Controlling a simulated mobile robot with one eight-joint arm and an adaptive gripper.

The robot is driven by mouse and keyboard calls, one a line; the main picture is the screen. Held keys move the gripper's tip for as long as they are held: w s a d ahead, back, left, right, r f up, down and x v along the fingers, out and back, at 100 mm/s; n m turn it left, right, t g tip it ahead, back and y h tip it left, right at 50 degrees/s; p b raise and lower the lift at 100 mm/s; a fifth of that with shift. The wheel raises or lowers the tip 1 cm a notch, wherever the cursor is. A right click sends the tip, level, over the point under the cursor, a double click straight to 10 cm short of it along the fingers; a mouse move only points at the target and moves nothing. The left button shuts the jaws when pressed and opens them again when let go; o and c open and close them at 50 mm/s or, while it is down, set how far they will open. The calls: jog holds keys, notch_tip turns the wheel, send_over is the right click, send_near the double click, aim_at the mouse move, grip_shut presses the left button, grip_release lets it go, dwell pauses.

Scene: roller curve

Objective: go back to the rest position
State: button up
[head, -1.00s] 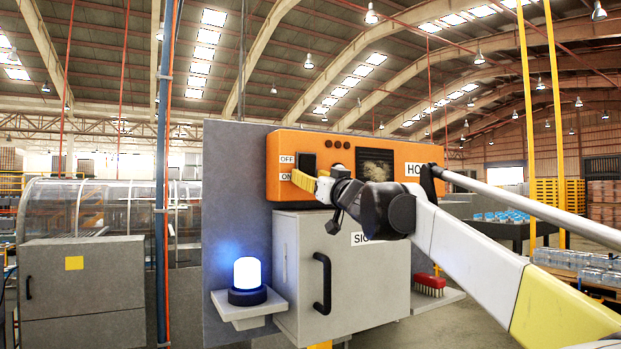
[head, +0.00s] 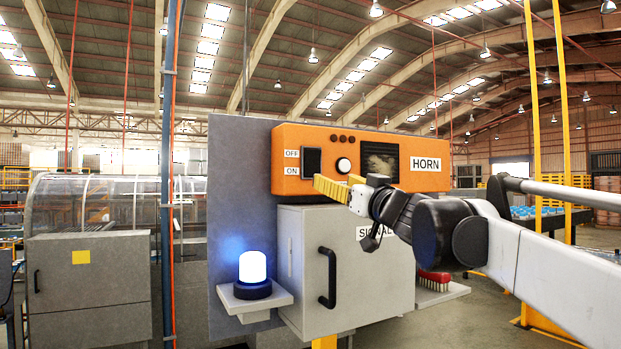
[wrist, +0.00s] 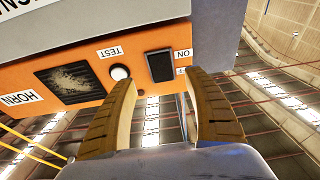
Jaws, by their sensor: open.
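My gripper (head: 339,187) is in front of the orange horn box (head: 430,180), just below its row of controls, with yellow fingers pointing left toward the panel. In the wrist view my gripper (wrist: 161,85) has its two fingers apart, with nothing between them. Beyond the fingertips are the black ON/OFF switch (wrist: 159,65) and the white TEST button (wrist: 120,72). In the head view the black switch (head: 311,161) and the white button (head: 344,165) show above the fingers, clear of them. I cannot tell the exact gap to the panel.
A grey cabinet (head: 300,270) with a black handle sits below the horn box. A lit blue beacon (head: 252,272) stands on a small shelf at left. A red brush (head: 435,279) lies on a shelf at right. A blue pole (head: 167,200) stands farther left.

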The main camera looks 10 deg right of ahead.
jog(key=shift+s+d+f, duration=0.1)
jog(key=shift+s+d, duration=0.05)
jog(key=shift+s, duration=0.3)
jog(key=shift+f, duration=0.1)
jog(key=s+a+f+n+g+y+b, duration=0.1)
jog(key=s+a+f+g+b, duration=0.35)
jog(key=f, duration=0.95)
jog(key=s+a+f+g+b, duration=0.1)
jog(key=s+a+f+b, duration=0.45)
jog(key=f, duration=0.85)
jog(key=s+a+f+n+g+y+b, duration=0.1)
jog(key=s+a+f+g+b, duration=0.2)
jog(key=s+f+b, duration=0.75)
jog(key=s+d+f+m+g+h+b, duration=0.1)
jog(key=s+d+f+h+b, duration=0.1)
jog(key=f, duration=1.2)
jog(key=s+d+f+m+g+h+b, duration=0.2)
jog(key=s+d+f+h+b, duration=0.1)
jog(key=f, duration=1.1)
jog(key=s+d+f+m+g+h+b, duration=0.1)
jog(key=s+d+f+b, duration=0.3)
jog(key=f, duration=1.1)
jog(key=s+m+h+b, duration=0.1)
jog(key=s+b, duration=0.1)
jog(key=b, duration=0.1)
jog(key=shift+s+d, duration=0.35)
jog(key=shift+d, duration=0.05)
jog(key=shift+f+g, duration=0.1)
jog(key=shift+g, duration=0.15)
